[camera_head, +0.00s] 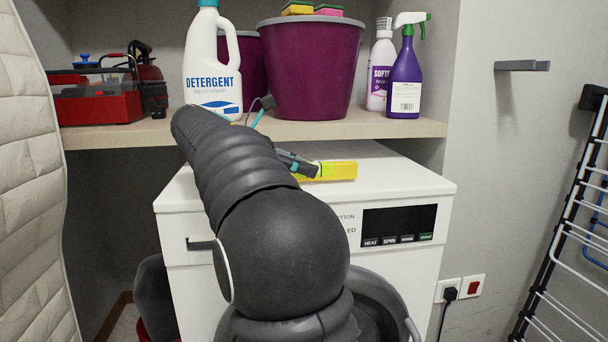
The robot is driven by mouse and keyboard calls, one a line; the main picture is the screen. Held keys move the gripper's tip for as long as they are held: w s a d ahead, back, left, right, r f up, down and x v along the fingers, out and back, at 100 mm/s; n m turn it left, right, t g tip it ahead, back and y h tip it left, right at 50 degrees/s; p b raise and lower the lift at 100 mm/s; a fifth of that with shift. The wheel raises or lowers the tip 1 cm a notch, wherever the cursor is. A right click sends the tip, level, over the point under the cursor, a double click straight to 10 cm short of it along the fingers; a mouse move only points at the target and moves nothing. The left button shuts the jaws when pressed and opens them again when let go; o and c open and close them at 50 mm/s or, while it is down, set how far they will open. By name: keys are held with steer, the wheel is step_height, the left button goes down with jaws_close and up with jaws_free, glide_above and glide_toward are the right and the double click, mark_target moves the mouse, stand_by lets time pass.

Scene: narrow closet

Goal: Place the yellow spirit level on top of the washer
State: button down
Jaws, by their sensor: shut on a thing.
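The yellow spirit level (338,171) is at the top of the white washer (410,178), near its front middle. My gripper (309,170) is shut on the level's left part. My dark arm hides the level's left end and much of the gripper. The level looks level and very close to the washer's top. I cannot tell whether it touches the surface.
A shelf (400,127) behind the washer holds a detergent bottle (213,65), purple buckets (310,70), a softener bottle (381,65), a purple spray bottle (406,80) and a red toolbox (95,105). The washer's right top is clear. A drying rack (570,240) stands right.

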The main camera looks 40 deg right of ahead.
steer(key=shift+f, duration=0.35)
steer(key=c, duration=1)
jaws_free()
